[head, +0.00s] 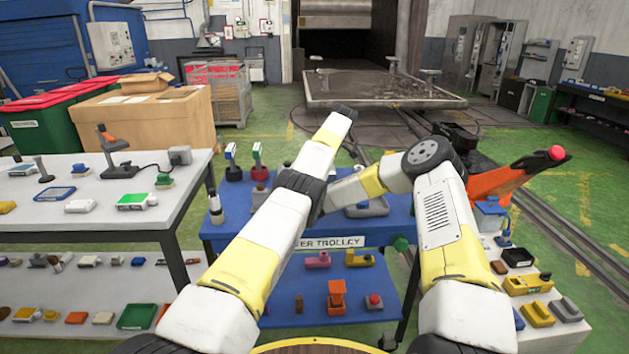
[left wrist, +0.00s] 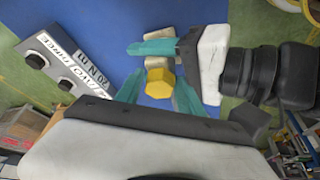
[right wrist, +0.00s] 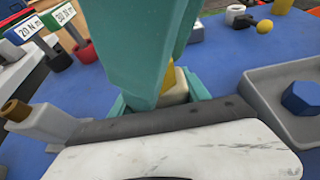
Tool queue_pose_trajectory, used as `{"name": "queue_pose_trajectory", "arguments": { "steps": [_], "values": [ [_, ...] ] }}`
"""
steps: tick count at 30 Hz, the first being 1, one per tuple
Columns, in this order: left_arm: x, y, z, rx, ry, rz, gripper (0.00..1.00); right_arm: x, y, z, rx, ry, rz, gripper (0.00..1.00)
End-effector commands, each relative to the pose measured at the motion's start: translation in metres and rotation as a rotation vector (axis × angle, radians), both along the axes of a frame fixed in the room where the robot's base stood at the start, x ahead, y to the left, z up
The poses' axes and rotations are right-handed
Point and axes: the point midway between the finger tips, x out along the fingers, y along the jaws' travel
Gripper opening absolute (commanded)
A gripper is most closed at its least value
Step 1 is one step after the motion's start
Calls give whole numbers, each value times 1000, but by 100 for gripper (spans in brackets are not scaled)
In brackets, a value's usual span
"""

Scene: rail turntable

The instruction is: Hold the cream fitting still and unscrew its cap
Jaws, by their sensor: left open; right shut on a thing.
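The cream fitting (right wrist: 177,92) stands on the blue trolley top, with its yellow hexagonal cap (left wrist: 160,83) on it. My right gripper (right wrist: 160,98) is shut on the fitting from the side; it comes in from the right in the left wrist view. My left gripper (left wrist: 158,89) is open, its teal fingers on either side of the cap with visible gaps. One large teal finger hides part of the cap and fitting in the right wrist view. In the head view my arms hide the fitting, the cap and both grippers.
A grey tray (right wrist: 262,103) holding a blue hexagonal part (right wrist: 303,97) stands beside the fitting. Torque tools labelled 20 N m (right wrist: 28,30) and 30 N m (right wrist: 66,15) stand on the other side. The blue trolley (head: 285,238) has a white table (head: 100,220) to its left.

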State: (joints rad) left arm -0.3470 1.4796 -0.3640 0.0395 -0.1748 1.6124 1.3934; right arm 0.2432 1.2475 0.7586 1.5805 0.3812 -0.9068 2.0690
Motion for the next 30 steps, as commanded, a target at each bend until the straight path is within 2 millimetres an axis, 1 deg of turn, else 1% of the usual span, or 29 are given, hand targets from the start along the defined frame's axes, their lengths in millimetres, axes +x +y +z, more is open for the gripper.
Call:
{"name": "queue_pose_trajectory", "arguments": {
  "steps": [1,3,4,8,9,10,11,12,15,19,20,22,23,30],
  "values": [
    [-4,3,-4,7,20,7,65,6,-9,6,-2,-12,-19,0],
    [-4,3,-4,7,20,7,65,6,-9,6,-2,-12,-19,0],
    [-4,4,-4,7,20,7,39,6,-10,6,-2,-12,-19,0],
    [-4,4,-4,7,20,7,13,6,-10,5,-1,-12,-19,0],
    [-4,4,-4,7,20,7,5,6,-10,5,-1,-12,-19,0],
    [-4,4,-4,7,20,7,0,6,-10,5,-1,-11,-19,0],
    [-4,4,-4,7,20,7,0,6,-10,5,-1,-11,-19,0],
    [-4,4,-4,8,19,7,44,6,-10,5,-1,-11,-19,0],
    [-4,4,-4,8,19,7,61,6,-10,5,0,-11,-19,0],
    [-3,4,-4,8,19,7,61,6,-10,5,0,-11,-20,0],
    [-4,4,-4,8,19,7,48,6,-10,5,0,-11,-20,0],
    [-4,4,-4,8,19,7,62,6,-10,5,0,-11,-20,0],
    [-4,4,-4,8,19,7,65,6,-10,5,0,-11,-20,0],
    [-4,5,-4,8,20,9,65,6,-10,5,-2,-11,-21,0]
  ]
}}
